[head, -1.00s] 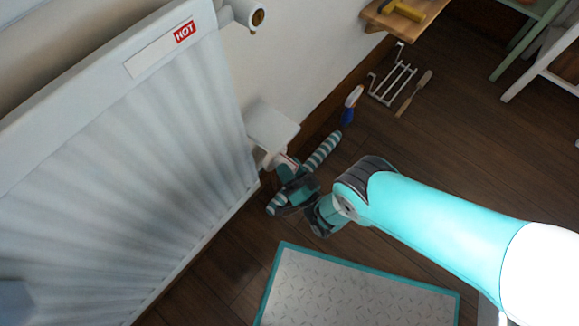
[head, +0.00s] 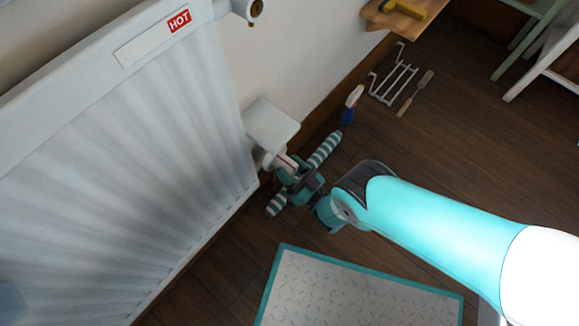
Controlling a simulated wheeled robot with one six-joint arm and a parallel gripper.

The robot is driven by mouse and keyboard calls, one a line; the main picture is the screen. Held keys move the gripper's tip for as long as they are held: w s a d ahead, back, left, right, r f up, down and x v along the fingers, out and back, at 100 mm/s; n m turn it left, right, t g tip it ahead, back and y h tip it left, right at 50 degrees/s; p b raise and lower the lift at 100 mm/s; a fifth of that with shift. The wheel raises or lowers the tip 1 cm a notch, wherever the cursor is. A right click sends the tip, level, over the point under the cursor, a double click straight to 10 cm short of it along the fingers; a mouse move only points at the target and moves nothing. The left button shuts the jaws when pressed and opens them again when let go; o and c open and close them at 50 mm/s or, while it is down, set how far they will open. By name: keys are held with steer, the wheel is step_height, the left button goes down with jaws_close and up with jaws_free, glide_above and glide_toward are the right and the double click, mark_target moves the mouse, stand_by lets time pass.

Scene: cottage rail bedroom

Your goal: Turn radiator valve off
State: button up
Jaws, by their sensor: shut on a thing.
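The white radiator valve (head: 284,162), with a red mark, sits low at the radiator's right end, partly under a pale plate (head: 272,124). My gripper (head: 287,172) is at the valve, shut on its head. The gripper's own body hides part of the valve, and the fingertips are small and hard to make out.
A blue-handled brush (head: 349,112), a white rack (head: 395,80) and a wooden-handled tool (head: 415,93) lie by the wall. A teal-edged mat (head: 350,290) lies in front. A wooden shelf (head: 385,18) juts out above.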

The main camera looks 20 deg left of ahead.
stand_by(0.3)
steer(key=o, duration=0.9)
